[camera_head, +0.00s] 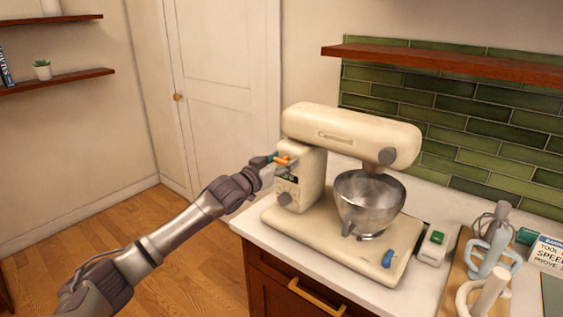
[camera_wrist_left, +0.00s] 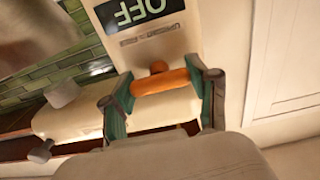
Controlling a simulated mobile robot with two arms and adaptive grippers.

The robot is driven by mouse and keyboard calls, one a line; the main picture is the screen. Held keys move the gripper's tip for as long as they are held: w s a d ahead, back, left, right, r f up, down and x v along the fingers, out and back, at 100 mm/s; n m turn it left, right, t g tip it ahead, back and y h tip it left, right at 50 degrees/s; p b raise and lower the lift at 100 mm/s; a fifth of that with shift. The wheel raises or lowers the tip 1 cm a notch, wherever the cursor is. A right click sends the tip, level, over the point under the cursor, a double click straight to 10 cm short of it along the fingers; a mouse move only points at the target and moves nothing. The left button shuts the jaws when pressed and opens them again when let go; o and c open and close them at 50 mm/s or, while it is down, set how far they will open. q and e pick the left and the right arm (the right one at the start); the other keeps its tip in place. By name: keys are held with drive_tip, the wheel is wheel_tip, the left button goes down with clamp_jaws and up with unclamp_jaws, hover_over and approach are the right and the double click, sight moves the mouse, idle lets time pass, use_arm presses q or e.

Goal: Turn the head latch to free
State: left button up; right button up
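The cream stand mixer (camera_head: 352,122) stands on the counter. Its orange head latch (camera_head: 283,160) is on the rear column; in the left wrist view the latch (camera_wrist_left: 166,82) is a nearly level orange bar on a short stub. My left gripper (camera_head: 274,163) is at the latch. In the left wrist view its two green-padded fingers (camera_wrist_left: 167,98) stand apart on either side of the bar, close to its ends. Whether they press on it I cannot tell. A dark panel (camera_wrist_left: 138,12) above the latch reads OFF, upside down. My right gripper is not in view.
The steel bowl (camera_head: 369,203) sits under the mixer head. A knob (camera_head: 285,198) is low on the column. A small cream box with a green top (camera_head: 432,246), white stands with attachments (camera_head: 490,250) and a sign (camera_head: 545,256) are at the right. Open floor lies left of the counter.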

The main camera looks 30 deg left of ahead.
use_arm(q)
drive_tip(key=c, duration=0.4)
drive_tip(key=shift+o, duration=0.2)
drive_tip(key=shift+m, duration=0.3)
drive_tip(key=m+p, duration=0.1)
drive_tip(key=m, duration=0.2)
drive_tip(key=m+p, duration=0.1)
drive_tip(key=m, duration=0.3)
drive_tip(key=shift+m, duration=0.4)
drive_tip(key=m, duration=0.5)
drive_tip(key=shift+p, duration=0.4)
drive_tip(key=shift+d+f+m, duration=0.1)
drive_tip(key=shift+f+m, duration=0.05)
drive_tip(key=shift+m, duration=2.15)
